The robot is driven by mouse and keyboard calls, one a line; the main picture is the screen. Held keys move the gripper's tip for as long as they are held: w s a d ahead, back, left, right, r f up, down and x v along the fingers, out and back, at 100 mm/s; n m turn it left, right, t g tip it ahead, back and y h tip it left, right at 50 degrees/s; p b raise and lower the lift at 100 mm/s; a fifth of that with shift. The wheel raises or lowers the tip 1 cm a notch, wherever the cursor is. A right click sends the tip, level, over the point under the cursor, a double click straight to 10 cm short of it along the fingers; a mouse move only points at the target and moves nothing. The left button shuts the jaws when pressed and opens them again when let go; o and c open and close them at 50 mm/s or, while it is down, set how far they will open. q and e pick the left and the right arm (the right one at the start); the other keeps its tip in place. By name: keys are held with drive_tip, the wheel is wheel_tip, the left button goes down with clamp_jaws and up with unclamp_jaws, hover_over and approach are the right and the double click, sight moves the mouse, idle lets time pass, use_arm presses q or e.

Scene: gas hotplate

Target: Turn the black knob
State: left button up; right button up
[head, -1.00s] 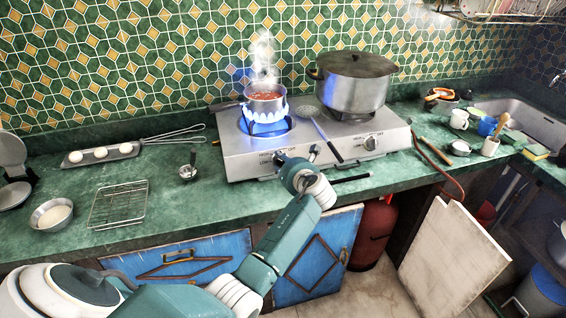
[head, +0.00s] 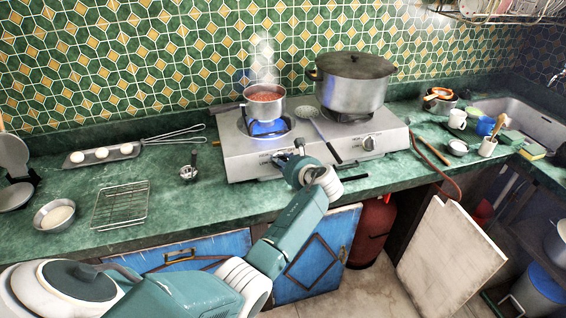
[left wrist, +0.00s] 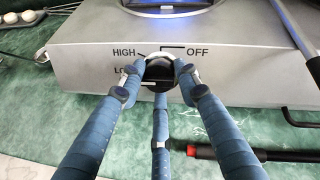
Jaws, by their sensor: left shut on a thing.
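The stove (head: 236,160) stands on the green counter. In the left wrist view, the black knob (left wrist: 158,74) is on its front panel (left wrist: 90,45), between the HIGH and OFF markings. My left gripper (left wrist: 158,80) has its blue fingers around the knob, shut on it. In the head view, the left gripper (head: 284,160) is at the left half of the stove front and hides most of this knob. A low blue flame (head: 266,127) burns under a small pan (head: 264,107) of red food. My right gripper is not in view.
A large lidded pot (head: 352,90) stands on the right burner, above a second knob (head: 369,143). A slotted ladle (head: 322,132) lies across the stove. A dark rod (head: 350,188) lies on the counter near the gripper. A wire rack (head: 120,204) lies to the left.

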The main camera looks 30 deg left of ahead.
use_arm(q)
drive_tip(key=shift+n, duration=0.5)
drive_tip(key=o, duration=1.1)
drive_tip(key=shift+o, duration=0.2)
drive_tip(key=shift+d, duration=0.1)
drive_tip(key=v, duration=1.2)
drive_tip(key=shift+f, duration=0.1)
